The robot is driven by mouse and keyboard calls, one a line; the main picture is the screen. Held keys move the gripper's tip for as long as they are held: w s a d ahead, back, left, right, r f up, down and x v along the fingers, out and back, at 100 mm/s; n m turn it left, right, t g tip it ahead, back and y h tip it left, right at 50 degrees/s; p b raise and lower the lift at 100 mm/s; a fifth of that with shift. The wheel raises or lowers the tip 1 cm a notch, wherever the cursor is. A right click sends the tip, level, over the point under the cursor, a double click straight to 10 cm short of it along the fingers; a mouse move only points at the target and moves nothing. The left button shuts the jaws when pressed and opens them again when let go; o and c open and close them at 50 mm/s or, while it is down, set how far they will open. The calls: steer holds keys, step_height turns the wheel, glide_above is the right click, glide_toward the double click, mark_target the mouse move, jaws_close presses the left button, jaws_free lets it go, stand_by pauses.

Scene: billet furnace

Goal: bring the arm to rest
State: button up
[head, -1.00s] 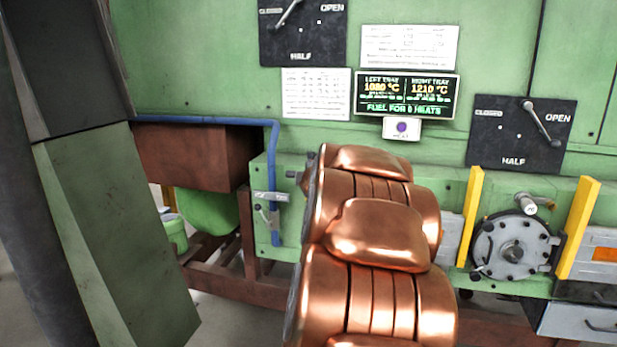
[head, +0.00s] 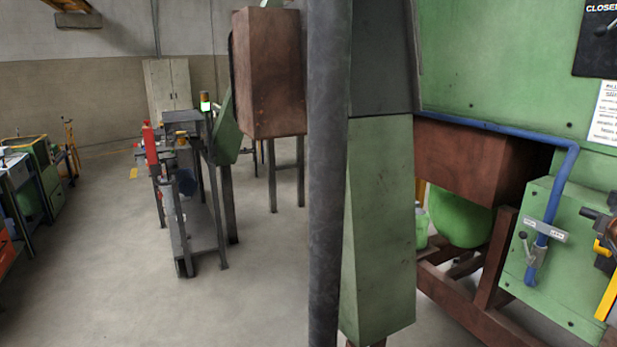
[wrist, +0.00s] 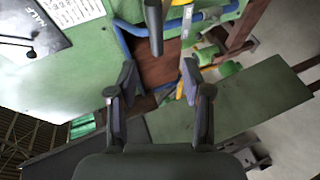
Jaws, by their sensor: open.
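My gripper (wrist: 158,82) shows in the wrist view with its two dark fingers spread apart and nothing between them. Beyond the fingers are the green furnace wall (wrist: 80,60), a rust-brown box (wrist: 155,65) and a blue pipe. The wrist picture is tilted. My gripper and most of my arm are out of the head view.
In the head view a dark post (head: 328,180) and a green pillar (head: 380,230) stand in the middle. The furnace panel (head: 500,60) is at right, with a blue pipe (head: 550,200). A work stand (head: 190,220) is at left, with open floor (head: 110,270) around it.

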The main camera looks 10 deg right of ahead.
steer(key=w+a+f+m+g+y, duration=0.1)
steer(key=a+f+y, duration=0.1)
steer(key=a+f, duration=0.5)
steer(key=a+f+m+g+y, duration=0.2)
steer(key=a+f, duration=0.1)
steer(key=a, duration=0.9)
steer(key=w+a+f+m+g+y, duration=0.1)
steer(key=a+f+y, duration=0.3)
steer(key=a, duration=0.5)
steer(key=s+a+f+m+g+y, duration=0.1)
steer(key=s+a+f+g, duration=0.2)
steer(key=s+a, duration=0.7)
steer(key=s+a+f+m+g+y, duration=0.1)
steer(key=s+a+f, duration=0.4)
steer(key=s+a, duration=0.5)
steer(key=a+g+y, duration=0.1)
steer(key=a+g, duration=0.1)
steer(key=a, duration=0.2)
steer(key=shift+f+g+b, duration=0.2)
steer(key=shift+g+b, duration=0.1)
steer(key=shift+g, duration=0.1)
steer(key=shift+s, duration=0.1)
steer(key=shift+c, duration=0.8)
steer(key=shift+d, duration=0.1)
